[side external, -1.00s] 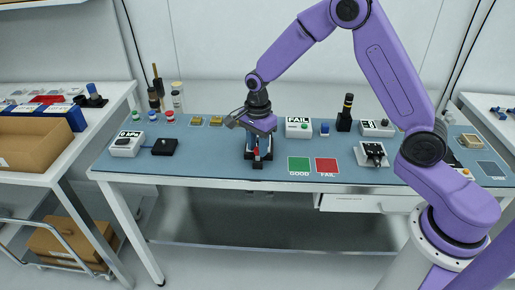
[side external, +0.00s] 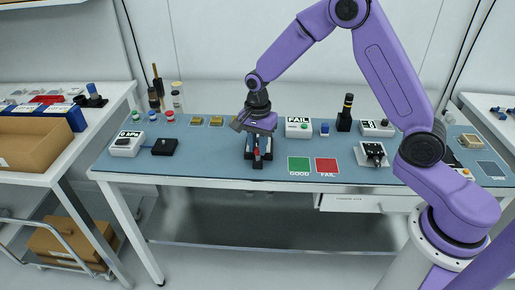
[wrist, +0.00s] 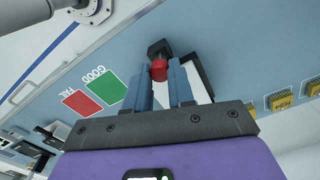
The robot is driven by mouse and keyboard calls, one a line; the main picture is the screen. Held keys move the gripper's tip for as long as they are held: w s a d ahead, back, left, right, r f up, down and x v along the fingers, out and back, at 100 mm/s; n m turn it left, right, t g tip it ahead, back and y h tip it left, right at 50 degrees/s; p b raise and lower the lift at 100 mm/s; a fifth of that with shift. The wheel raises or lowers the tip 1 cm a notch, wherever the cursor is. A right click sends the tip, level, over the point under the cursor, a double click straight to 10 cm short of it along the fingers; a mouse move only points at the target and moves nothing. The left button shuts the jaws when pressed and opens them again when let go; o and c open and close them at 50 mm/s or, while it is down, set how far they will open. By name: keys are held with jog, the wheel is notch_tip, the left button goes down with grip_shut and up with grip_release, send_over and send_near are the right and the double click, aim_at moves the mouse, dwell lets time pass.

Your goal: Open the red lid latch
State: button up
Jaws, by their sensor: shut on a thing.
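The red lid latch (side external: 257,154) is at the front of a dark fixture (side external: 249,142) on the blue bench mat. In the wrist view the red latch (wrist: 159,70) shows at the tips of my gripper's blue-grey fingers, between them, with a black part just beyond it. My gripper (wrist: 166,82) is shut on the latch; in the side view my gripper (side external: 257,143) points down over the fixture. A white and black part of the fixture (wrist: 198,78) shows beside the right finger. The wrist hides much of the fixture in the side view, so the lid cannot be made out.
A green GOOD pad (side external: 299,164) and a red FAIL pad (side external: 326,165) lie right of the fixture. Gold parts (side external: 197,121) sit at the back left.

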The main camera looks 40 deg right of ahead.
jog(key=shift+n, duration=1.6)
jog(key=n, duration=0.3)
jog(key=shift+n, duration=1.7)
